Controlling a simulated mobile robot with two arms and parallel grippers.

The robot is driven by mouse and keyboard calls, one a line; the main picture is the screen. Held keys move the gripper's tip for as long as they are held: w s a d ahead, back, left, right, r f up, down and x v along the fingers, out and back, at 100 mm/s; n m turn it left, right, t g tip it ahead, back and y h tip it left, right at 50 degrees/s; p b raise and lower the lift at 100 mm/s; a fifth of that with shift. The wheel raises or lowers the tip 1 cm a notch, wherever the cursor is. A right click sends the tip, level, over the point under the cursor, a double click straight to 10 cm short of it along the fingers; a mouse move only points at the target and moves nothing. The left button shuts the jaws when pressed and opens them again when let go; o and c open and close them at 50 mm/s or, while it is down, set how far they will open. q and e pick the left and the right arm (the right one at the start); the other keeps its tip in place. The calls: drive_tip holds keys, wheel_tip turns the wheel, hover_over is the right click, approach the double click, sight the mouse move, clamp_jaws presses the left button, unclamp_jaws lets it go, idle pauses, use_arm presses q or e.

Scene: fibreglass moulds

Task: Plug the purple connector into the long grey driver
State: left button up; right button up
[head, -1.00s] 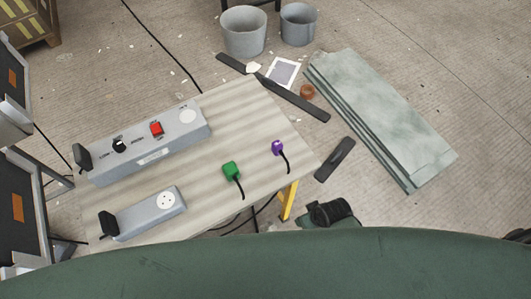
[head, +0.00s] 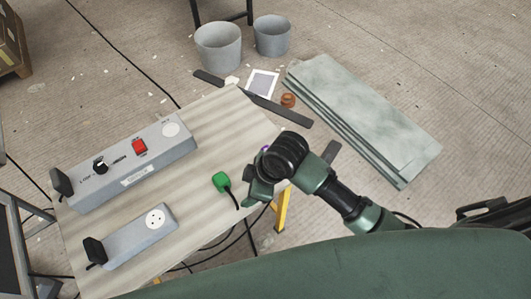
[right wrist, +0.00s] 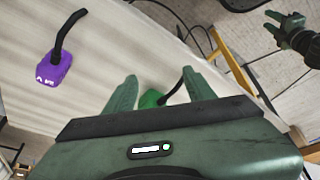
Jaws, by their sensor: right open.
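The long grey driver (head: 130,168) lies at the back left of the table, with a red switch, a black knob and a round socket at its right end. The purple connector (head: 265,148) is mostly hidden by my right arm in the head view. In the right wrist view the purple connector (right wrist: 55,68) lies on the table at the left, its black cable running up, outside the fingers. My right gripper (right wrist: 153,85) is open and empty above the table. My left gripper (right wrist: 284,22) shows small at the top right of that view, its fingers apart.
A green connector (head: 222,182) lies on the table; it also shows in the right wrist view (right wrist: 152,98), partly between the fingers. A short grey driver (head: 140,236) sits at the front left. Buckets and grey-green sheets (head: 360,120) are on the floor behind.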

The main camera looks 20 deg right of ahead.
drive_tip(key=w+n, duration=0.1)
drive_tip(key=w+r+n, duration=0.1)
drive_tip(key=w+n, duration=0.1)
drive_tip(key=shift+w+a+g+h, duration=0.1)
drive_tip(key=shift+g+h, duration=0.3)
drive_tip(key=w+n, duration=0.1)
drive_tip(key=w+d+n, duration=0.1)
drive_tip(key=w+r, duration=0.1)
drive_tip(key=shift+d+n+g+h, duration=0.3)
drive_tip(key=shift+d+n+h, duration=0.1)
drive_tip(key=w+d+r+n, duration=0.1)
drive_tip(key=w+d, duration=0.1)
drive_tip(key=w+d+r+n+h, duration=0.1)
drive_tip(key=w+d+r, duration=0.1)
drive_tip(key=d, duration=0.1)
drive_tip(key=w+d+r+n+h, duration=0.1)
drive_tip(key=w+d, duration=0.1)
drive_tip(key=shift+d+r+g, duration=0.2)
drive_tip(key=shift+d+g, duration=0.05)
drive_tip(key=shift+g, duration=0.15)
drive_tip(key=shift+f, duration=0.15)
drive_tip(key=shift+a+f, duration=0.1)
drive_tip(key=shift+f, duration=1.1)
